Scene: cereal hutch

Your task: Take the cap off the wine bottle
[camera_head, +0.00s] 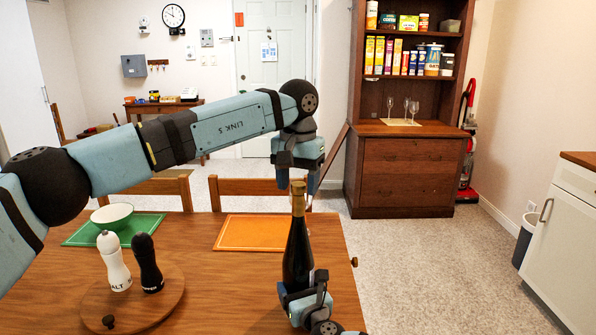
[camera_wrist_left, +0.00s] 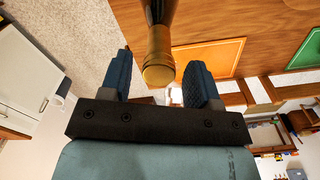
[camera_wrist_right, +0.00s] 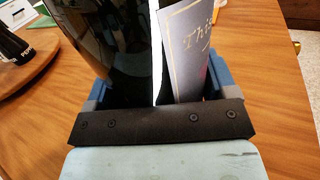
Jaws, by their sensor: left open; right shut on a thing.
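The dark wine bottle (camera_head: 298,252) stands upright near the right end of the wooden table in the head view. Its gold cap (camera_head: 298,188) is on its top. My right gripper (camera_head: 305,296) is shut on the lower body of the bottle; the right wrist view shows the dark glass (camera_wrist_right: 105,50) and label (camera_wrist_right: 190,55) between its fingers. My left gripper (camera_head: 297,178) is open at the height of the cap. In the left wrist view the cap (camera_wrist_left: 158,68) lies between the two open fingers, with gaps on both sides. I cannot tell the exact depth between them.
A round wooden board (camera_head: 95,310) holds a white salt mill (camera_head: 114,262) and a black pepper mill (camera_head: 147,264). A white bowl (camera_head: 112,216) rests on a green mat (camera_head: 75,236). An orange mat (camera_head: 245,233) lies left of the bottle. A hutch (camera_head: 410,170) stands behind.

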